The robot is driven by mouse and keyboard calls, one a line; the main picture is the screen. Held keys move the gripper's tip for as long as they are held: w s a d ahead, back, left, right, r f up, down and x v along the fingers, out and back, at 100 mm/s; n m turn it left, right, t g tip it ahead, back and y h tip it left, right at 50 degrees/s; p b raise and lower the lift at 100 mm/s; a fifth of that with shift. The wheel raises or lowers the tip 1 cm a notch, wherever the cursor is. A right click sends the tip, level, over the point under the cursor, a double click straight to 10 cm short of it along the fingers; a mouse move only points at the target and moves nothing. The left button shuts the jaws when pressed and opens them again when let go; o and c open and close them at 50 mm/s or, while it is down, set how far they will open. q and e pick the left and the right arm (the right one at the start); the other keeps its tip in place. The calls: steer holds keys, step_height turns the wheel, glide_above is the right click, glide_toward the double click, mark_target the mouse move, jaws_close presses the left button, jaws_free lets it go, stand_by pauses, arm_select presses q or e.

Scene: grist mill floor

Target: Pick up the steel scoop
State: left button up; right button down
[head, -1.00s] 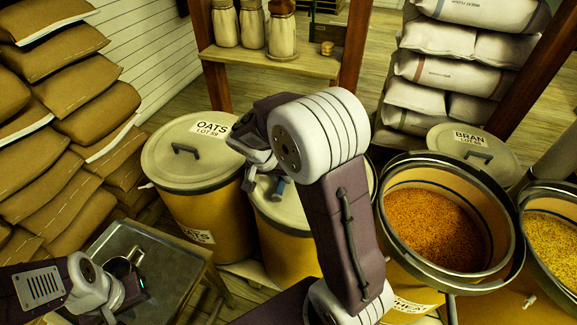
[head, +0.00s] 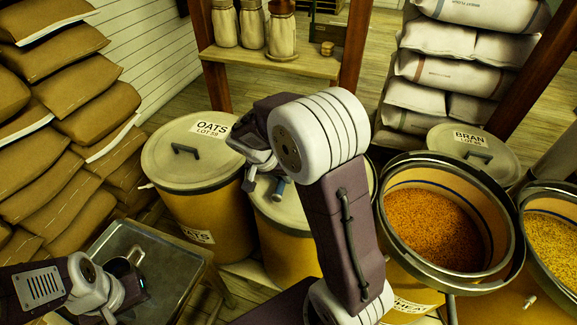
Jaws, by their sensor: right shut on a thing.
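A shiny curved metal piece, which looks like part of the steel scoop (head: 137,255), shows at my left gripper (head: 131,277) over the grey metal tray (head: 178,262). Most of it is hidden by the gripper. I cannot tell whether the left fingers are open or touch it. My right gripper (head: 257,172) is above the lids of the bins at the centre. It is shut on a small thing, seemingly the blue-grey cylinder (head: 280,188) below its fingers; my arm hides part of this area.
The lidded oats bin (head: 186,165) stands behind the tray. A lidded bin (head: 285,232) stands beside it, partly behind my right arm. Open bins of orange grain (head: 432,228) and yellow grain (head: 556,235) are at right. Brown sacks (head: 70,120) are stacked at left.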

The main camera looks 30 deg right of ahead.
steer(key=shift+r, duration=0.1)
stand_by(0.4)
steer(key=shift+r, duration=0.35)
steer(key=r, duration=0.1)
steer(key=r+p, duration=0.2)
steer(key=r, duration=0.1)
steer(key=shift+s+d, duration=0.25)
steer(key=s+d+r+p, duration=0.1)
steer(key=s+d+r, duration=0.5)
steer(key=s, duration=0.2)
steer(key=shift+s+d+p, duration=0.35)
steer(key=shift+s+p, duration=0.05)
steer(key=c, duration=2.1)
jaws_free()
jaws_close()
